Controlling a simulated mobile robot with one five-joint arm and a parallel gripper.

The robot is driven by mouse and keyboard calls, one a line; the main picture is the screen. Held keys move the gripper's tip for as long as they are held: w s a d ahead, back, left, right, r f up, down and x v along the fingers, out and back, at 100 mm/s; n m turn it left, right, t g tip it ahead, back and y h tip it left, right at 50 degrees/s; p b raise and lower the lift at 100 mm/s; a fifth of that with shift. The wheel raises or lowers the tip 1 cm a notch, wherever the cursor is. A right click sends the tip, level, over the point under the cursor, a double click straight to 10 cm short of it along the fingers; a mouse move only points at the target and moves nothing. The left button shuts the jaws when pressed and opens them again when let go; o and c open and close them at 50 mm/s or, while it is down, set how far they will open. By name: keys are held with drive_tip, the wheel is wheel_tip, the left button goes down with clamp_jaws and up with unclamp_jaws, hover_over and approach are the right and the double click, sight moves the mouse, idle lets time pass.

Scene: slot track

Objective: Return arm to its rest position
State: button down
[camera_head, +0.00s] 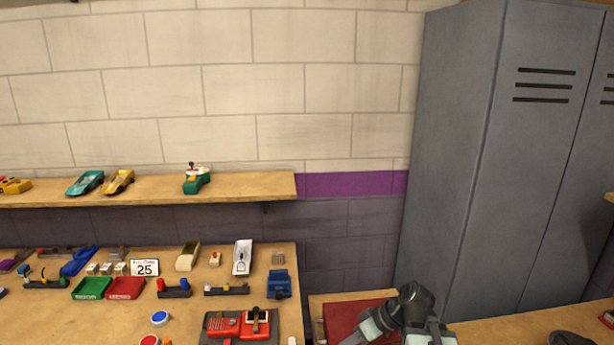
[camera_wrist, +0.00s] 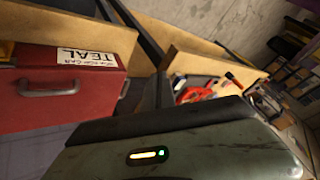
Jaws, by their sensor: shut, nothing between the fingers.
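My gripper (camera_wrist: 160,88) shows in the wrist view as dark fingers beyond the grey-green housing. It is shut and empty. In the head view, part of my arm (camera_head: 412,308) shows at the bottom edge, right of centre, folded in front of a dark red box top. The lower part of the arm is cut off by the frame. In the wrist view, a red case (camera_wrist: 60,88) with a grey handle and a white label reading TEAL stands left of the fingers, apart from them.
The workbench (camera_head: 240,335) at lower left holds small cars, trays and tools. A wall shelf (camera_head: 250,187) holds several toy cars. Grey lockers (camera_head: 462,150) stand at right. A lower wooden top (camera_head: 500,328) extends in front of them, with a dark round item (camera_head: 570,338).

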drive_tip(key=s+a+f+m+g+h, duration=0.1)
drive_tip(key=s+a+f+h, duration=0.1)
drive_tip(key=a+f+h, duration=0.15)
drive_tip(key=s+d+f+m+h, duration=0.1)
drive_tip(key=d+m+h, duration=0.3)
drive_tip(key=d+m, duration=0.3)
drive_tip(key=shift+d+f+g, duration=0.3)
drive_tip(key=shift+d+g, duration=0.1)
drive_tip(key=shift+d, duration=0.35)
drive_tip(key=shift+s, duration=0.1)
